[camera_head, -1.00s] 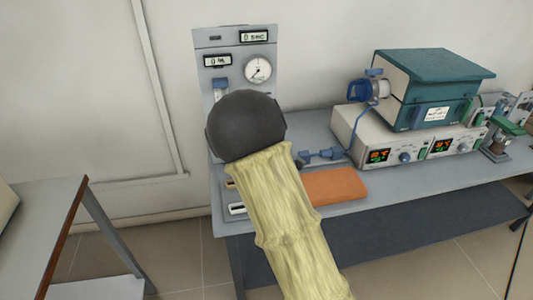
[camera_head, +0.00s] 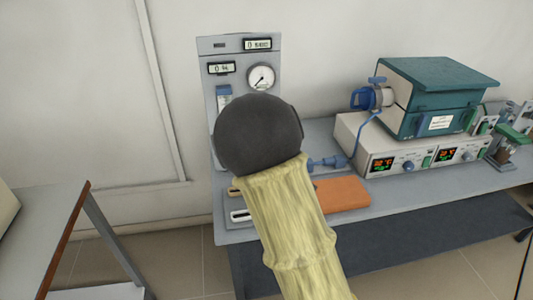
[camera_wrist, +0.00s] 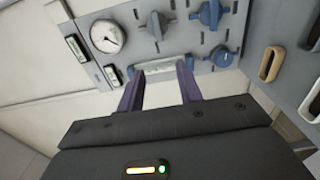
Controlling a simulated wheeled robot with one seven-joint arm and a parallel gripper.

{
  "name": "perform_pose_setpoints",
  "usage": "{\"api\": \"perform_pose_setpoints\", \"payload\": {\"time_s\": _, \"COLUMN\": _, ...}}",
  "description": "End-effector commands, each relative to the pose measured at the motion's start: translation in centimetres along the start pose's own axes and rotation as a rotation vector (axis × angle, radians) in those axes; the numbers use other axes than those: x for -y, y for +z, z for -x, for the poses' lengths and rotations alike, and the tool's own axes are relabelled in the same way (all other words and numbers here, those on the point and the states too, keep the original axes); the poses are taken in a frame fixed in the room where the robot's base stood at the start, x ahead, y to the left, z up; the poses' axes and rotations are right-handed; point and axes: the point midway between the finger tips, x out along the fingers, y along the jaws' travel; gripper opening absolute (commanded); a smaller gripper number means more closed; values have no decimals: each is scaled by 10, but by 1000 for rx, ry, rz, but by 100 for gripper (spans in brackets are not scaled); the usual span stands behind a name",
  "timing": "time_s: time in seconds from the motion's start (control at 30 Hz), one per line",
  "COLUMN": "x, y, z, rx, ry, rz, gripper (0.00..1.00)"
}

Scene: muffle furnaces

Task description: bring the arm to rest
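My arm, in a yellow sleeve with a dark grey rounded joint, reaches up in front of the grey gauge panel (camera_head: 208,95) in the head view. My gripper is hidden behind it there.
A teal-topped furnace (camera_head: 440,75) sits on a white control unit (camera_head: 345,130) on the grey bench (camera_head: 420,195). A blue fitting and hose (camera_head: 327,163) and an orange block (camera_head: 342,193) lie right of my arm. Another table (camera_head: 40,215) stands at the left, with floor between.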

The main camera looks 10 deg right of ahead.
Motion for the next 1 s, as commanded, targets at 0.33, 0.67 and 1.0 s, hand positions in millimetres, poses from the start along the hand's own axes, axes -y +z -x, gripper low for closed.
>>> {"api": "perform_pose_setpoints", "payload": {"time_s": 0.33, "x": 13, "y": 10, "z": 4, "rx": 41, "ry": -105, "rz": -142, "gripper": 35}}
{"api": "perform_pose_setpoints", "payload": {"time_s": 0.67, "x": 59, "y": 27, "z": 45, "rx": 248, "ry": -489, "rz": -662, "gripper": 35}}
{"api": "perform_pose_setpoints", "payload": {"time_s": 1.0, "x": 82, "y": 24, "z": 126, "rx": 585, "ry": -831, "rz": -1094, "gripper": 35}}
